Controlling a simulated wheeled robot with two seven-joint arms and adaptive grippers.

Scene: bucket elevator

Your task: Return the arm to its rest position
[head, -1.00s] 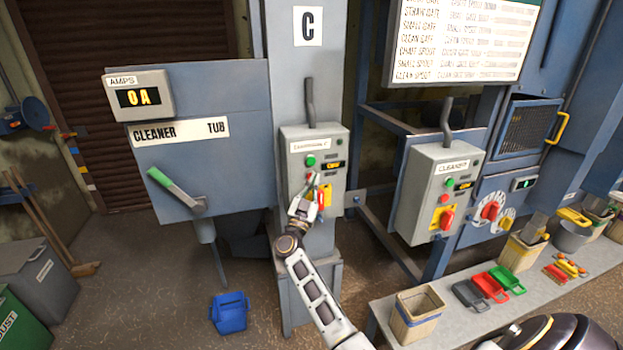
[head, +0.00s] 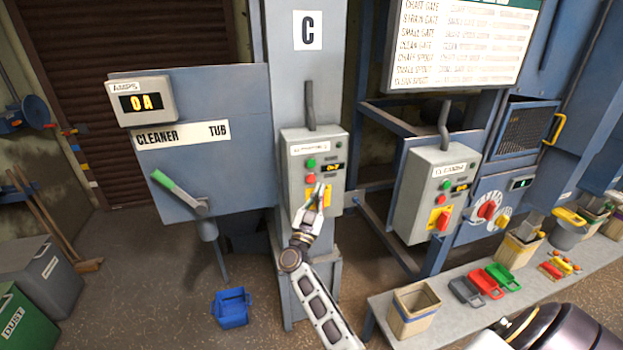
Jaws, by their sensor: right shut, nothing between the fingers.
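My right gripper (head: 318,197) is shut and empty. It stands in front of the lower part of a grey control box (head: 297,186) on the blue column, and it covers part of the yellow panel (head: 327,198) there. I cannot tell whether the fingertips touch the box. My right arm reaches up from the bottom of the view. My left gripper is not in view.
A second grey control box (head: 428,190) with a red switch (head: 443,219) is to the right. A low bench (head: 455,322) with bins and coloured scoops stands at lower right. A green-handled lever (head: 177,188) juts out at left. A blue bucket (head: 231,309) is on the floor.

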